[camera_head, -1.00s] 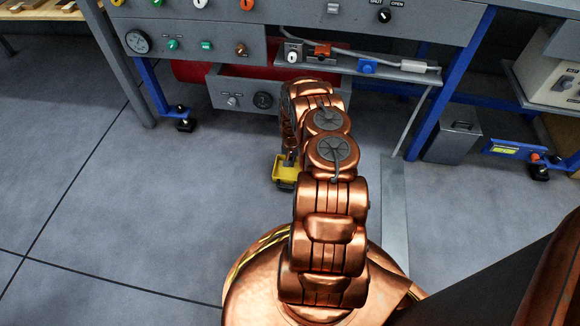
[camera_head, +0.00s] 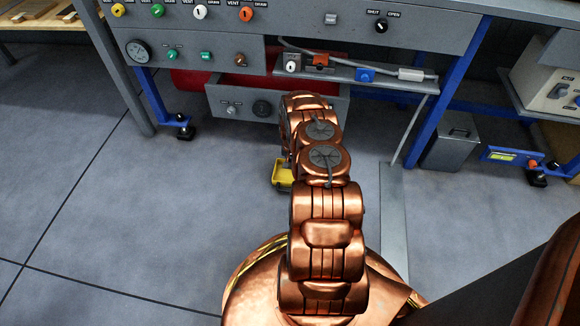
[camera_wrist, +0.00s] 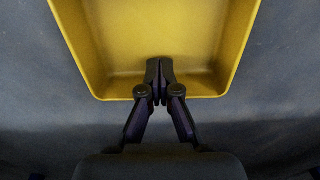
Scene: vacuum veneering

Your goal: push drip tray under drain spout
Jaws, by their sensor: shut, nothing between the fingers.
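The yellow drip tray (camera_head: 282,174) is on the grey floor in front of the bench, partly hidden by my arm in the head view. In the wrist view the tray (camera_wrist: 110,50) fills the upper middle, its inside bare and empty. My gripper (camera_wrist: 160,72) is shut with nothing between the fingers. Its tips overlap the middle of the tray's near wall in the wrist view; I cannot tell whether they touch it. In the head view my arm hides the gripper.
A grey drawer-like unit (camera_head: 240,103) with dials hangs low beyond the tray, with a red tank (camera_head: 190,82) behind. Blue bench legs (camera_head: 440,90) stand on both sides. A grey bin (camera_head: 451,142) stands at right. Floor left of the tray is clear.

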